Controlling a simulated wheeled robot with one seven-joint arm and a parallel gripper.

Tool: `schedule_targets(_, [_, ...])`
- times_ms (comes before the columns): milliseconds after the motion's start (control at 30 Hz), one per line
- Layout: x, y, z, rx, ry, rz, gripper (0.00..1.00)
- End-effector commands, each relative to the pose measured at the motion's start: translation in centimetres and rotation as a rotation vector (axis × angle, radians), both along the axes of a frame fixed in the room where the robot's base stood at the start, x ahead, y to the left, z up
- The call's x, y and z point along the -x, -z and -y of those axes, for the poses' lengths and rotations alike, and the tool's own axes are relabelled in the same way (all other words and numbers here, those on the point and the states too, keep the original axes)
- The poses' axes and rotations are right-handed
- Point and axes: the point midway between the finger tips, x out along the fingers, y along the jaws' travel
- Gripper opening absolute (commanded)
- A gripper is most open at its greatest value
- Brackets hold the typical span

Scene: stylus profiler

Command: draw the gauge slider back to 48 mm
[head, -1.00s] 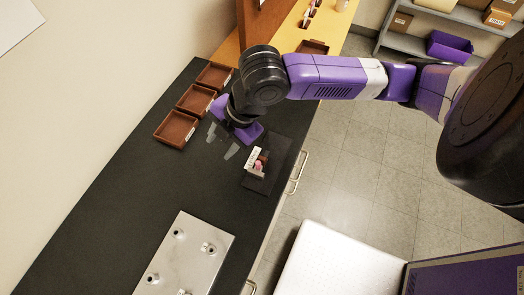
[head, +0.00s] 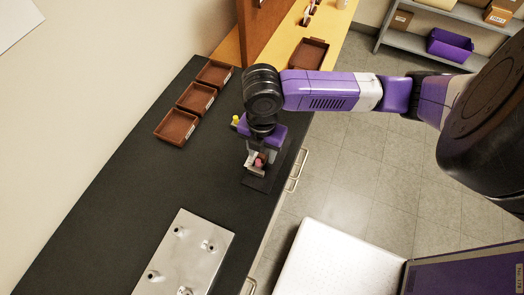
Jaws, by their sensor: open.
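The gauge is a small device on a dark base plate (head: 258,184) near the bench's right edge. A pinkish-red part (head: 259,162), which may be the slider, shows beside a white strip (head: 252,168). My gripper (head: 260,156) is open and points down over the gauge, its fingers close around the red part. I cannot tell whether they touch it. The gripper hides the back of the gauge, and the scale is too small to read.
Several brown trays (head: 176,127) line the bench's left side. A metal plate with studs (head: 185,255) lies at the front. A small yellow object (head: 235,120) stands just behind my gripper. The black bench top (head: 130,195) between is clear.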

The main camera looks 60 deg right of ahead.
Motion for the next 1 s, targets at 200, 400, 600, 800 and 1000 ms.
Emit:
schedule_targets(200, [0.02, 0.64, -0.04, -0.001, -0.001, 0.001, 0.44])
schedule_targets(400, [0.01, 0.62, -0.03, -0.001, 0.000, 0.001, 0.34])
schedule_targets(600, [0.01, 0.61, -0.03, 0.000, 0.000, 0.001, 0.00])
schedule_targets(800, [0.02, 0.60, -0.03, 0.000, 0.000, 0.001, 0.00])
schedule_targets(1000, [0.02, 0.59, -0.03, 0.000, 0.000, 0.001, 0.00])
